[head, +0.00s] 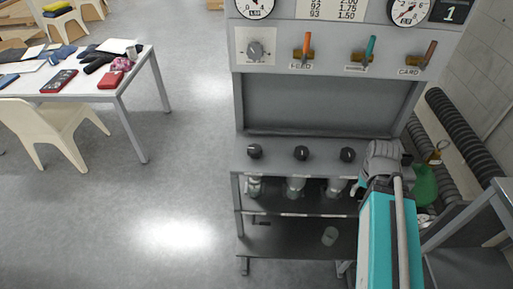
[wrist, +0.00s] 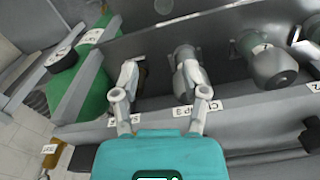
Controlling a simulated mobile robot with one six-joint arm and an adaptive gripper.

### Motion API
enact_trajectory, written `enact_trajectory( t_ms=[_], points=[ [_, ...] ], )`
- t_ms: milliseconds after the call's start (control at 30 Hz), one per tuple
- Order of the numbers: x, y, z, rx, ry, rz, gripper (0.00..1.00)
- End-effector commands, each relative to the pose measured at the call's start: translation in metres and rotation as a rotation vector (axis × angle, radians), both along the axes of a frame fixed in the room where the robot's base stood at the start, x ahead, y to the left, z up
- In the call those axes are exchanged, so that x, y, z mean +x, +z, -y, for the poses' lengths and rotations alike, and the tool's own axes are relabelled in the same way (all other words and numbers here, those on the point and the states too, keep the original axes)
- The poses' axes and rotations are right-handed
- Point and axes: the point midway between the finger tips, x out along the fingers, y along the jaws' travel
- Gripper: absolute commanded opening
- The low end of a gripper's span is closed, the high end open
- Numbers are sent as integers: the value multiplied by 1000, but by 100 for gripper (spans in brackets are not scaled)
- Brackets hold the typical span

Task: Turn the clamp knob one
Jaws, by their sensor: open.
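Three black knobs sit in a row on the grey machine's ledge in the head view: the left knob (head: 255,151), the middle knob (head: 301,153) and the right knob (head: 347,155). Their labels are too small there to tell which is knob one. My gripper (head: 385,158) is at the ledge's right end, to the right of the right knob and apart from it. In the wrist view my gripper (wrist: 158,80) has its two fingers apart with no knob between them. A label (wrist: 192,108) seeming to end in 3 shows by one finger. A dark knob (wrist: 311,138) is partly cut off at the right edge.
Grey cylinders (wrist: 270,65) stand under the ledge beyond the fingers. A green tank (head: 424,186) is right of the machine, beside black ribbed hoses (head: 466,135). Valves with orange (head: 308,44) and teal (head: 370,48) levers are above. The floor left of the machine is clear.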

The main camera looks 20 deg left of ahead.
Motion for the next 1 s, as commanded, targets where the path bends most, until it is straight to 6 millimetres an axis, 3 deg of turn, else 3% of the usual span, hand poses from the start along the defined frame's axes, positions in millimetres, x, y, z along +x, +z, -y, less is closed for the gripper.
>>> enact_trajectory(
  t_ms=[33,200,367,567,1000],
  points=[
    [0,0,0,0,0,0,68],
    [4,3,-6,0,3,0,100],
    [15,11,-24,0,12,0,100],
    [35,29,-73,0,33,0,100],
    [66,70,-207,1,74,1,100]
  ],
)
